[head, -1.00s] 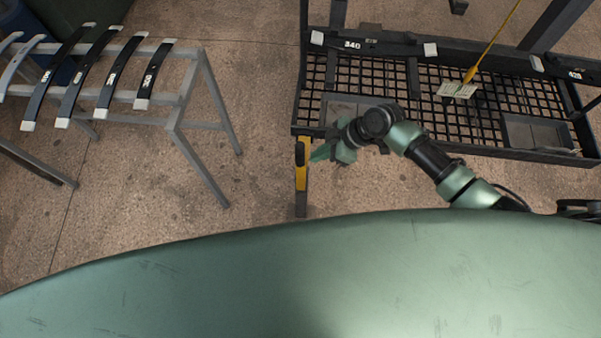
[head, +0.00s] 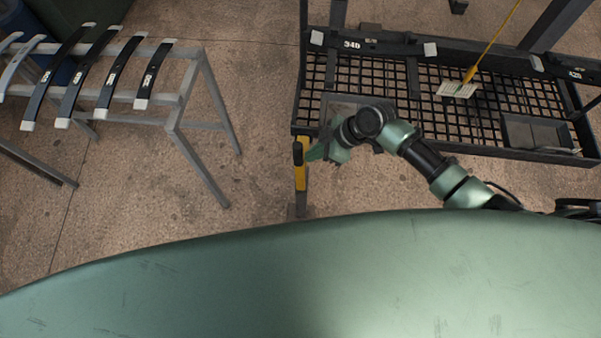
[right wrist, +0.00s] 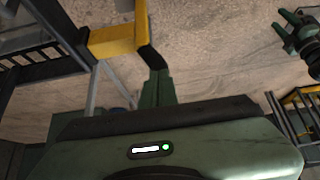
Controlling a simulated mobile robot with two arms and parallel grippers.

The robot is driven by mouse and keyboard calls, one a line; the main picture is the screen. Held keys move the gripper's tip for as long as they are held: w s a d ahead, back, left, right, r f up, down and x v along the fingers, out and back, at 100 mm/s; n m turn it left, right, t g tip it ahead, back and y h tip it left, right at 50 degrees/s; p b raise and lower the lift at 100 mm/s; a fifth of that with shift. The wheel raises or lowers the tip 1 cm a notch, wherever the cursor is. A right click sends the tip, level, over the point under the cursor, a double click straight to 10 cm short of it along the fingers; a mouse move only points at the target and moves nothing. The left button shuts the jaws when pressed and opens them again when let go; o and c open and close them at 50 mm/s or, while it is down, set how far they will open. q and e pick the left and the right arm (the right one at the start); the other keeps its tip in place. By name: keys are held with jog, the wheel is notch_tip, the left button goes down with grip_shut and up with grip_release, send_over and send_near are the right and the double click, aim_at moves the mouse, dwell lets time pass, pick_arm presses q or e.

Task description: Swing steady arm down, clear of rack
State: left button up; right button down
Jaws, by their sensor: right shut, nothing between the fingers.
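The steady arm (head: 302,174) is a yellow bar with a black end piece, at the left front corner of the dark rack (head: 420,148). It shows in the right wrist view as a bent yellow bar (right wrist: 112,42) with a black end (right wrist: 151,58). My right gripper (head: 310,155) is beside the black end, on its right in the head view. Its green fingers (right wrist: 157,88) are together and empty, at or very near the black end; contact is unclear. A green gripper, apparently my left (right wrist: 288,22), shows at the right wrist view's upper right, its jaw state unclear.
The rack has a mesh shelf with a black spring marked 340 (head: 350,45) on its back rail. A yellow rod (head: 490,45) with a tag (head: 456,90) stands over the mesh. A grey stand (head: 190,97) with several springs is at left. Open floor lies between.

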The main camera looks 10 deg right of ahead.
jog(key=shift+w+a+b, duration=1.7)
jog(key=shift+w+a, duration=0.05)
jog(key=shift+a, duration=4.25)
jog(key=shift+w+a+b, duration=1.7)
jog(key=shift+a, duration=4.25)
jog(key=s+d+p, duration=0.1)
jog(key=d+p, duration=0.3)
jog(key=d, duration=0.2)
jog(key=shift+s, duration=0.3)
